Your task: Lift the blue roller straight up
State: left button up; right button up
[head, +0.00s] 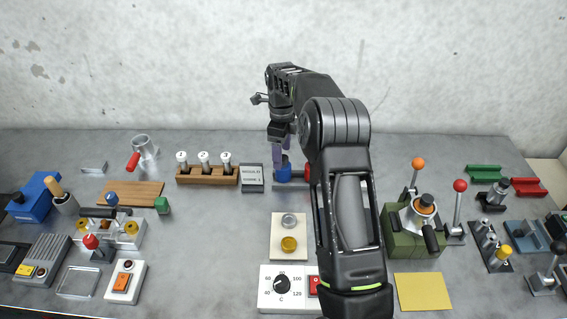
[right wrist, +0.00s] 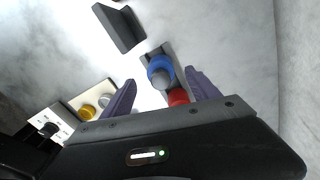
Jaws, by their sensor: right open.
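The blue roller (head: 283,172) stands at the back middle of the table, partly hidden behind my right gripper in the head view. In the right wrist view the blue roller (right wrist: 161,72) shows as a blue ring with a grey middle, on a dark grey base. My right gripper (head: 281,158) points down over it. In the right wrist view the purple fingers of this gripper (right wrist: 160,92) are apart, with the roller between and slightly beyond them, not visibly touched. My left gripper is in neither view.
A red part (right wrist: 178,97) sits beside the roller on the same base. A panel with a yellow button (head: 289,244) lies in front. A green machine (head: 413,240) stands right.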

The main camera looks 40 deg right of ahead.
aim_at(283, 170)
jog(key=shift+s, duration=0.1)
jog(key=shift+f, duration=1.3)
notch_tip(283, 170, down, 5)
jog(key=b, duration=0.2)
jog(key=shift+d+f+b, duration=0.15)
jog(key=shift+b, duration=0.2)
jog(key=shift+s, duration=0.1)
grip_shut()
